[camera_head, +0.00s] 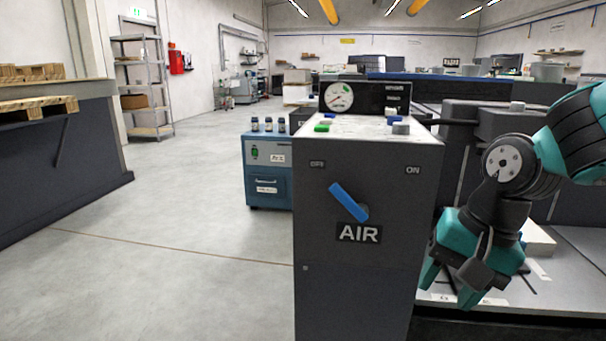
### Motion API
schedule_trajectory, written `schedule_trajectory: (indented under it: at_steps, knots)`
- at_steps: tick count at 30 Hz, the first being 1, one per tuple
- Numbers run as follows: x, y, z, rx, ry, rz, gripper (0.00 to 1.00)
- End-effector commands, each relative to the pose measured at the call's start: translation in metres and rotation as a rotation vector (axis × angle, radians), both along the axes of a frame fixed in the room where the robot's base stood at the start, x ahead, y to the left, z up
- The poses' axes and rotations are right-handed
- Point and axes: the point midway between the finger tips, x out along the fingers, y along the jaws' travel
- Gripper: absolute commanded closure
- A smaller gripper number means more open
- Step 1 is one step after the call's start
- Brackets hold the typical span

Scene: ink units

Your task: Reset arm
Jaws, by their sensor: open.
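My gripper (447,292) hangs at the lower right, pointing down, with its two teal fingers apart and nothing seen between them. It is just right of the dark grey cabinet (325,245) marked AIR, in front of a light grey surface. My arm (575,135) comes in from the right edge, bent downward at the wrist. The cabinet's blue lever (349,202) slants from upper left to lower right, between the OFF and ON labels. I cannot tell whether gripper and cabinet touch.
A pressure gauge (338,96) and small coloured blocks are on the cabinet top. A blue drawer unit (268,170) with several small bottles stands behind it. A dark bench (60,165) with pallets is at left. The floor (180,240) between is clear.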

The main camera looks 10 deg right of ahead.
Motion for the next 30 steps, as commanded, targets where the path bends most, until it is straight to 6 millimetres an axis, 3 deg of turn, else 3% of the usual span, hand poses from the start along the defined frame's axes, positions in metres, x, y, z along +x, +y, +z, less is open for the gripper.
schedule_trajectory:
  at_steps: [1,3,11,12,20,30]
  knots:
    - [-0.015,0.02,0.005,0.002,-0.041,0.184,0.51]
    - [-0.034,0.042,0.01,0.007,-0.094,0.426,0.51]
    - [-0.105,0.095,0.022,0.038,-0.284,1.17,0.51]
    - [-0.104,0.094,0.04,0.038,-0.284,1.172,0.51]
    - [-0.102,0.093,0.108,0.037,-0.28,1.157,0.51]
    - [-0.101,0.093,0.232,0.036,-0.279,1.154,0.51]
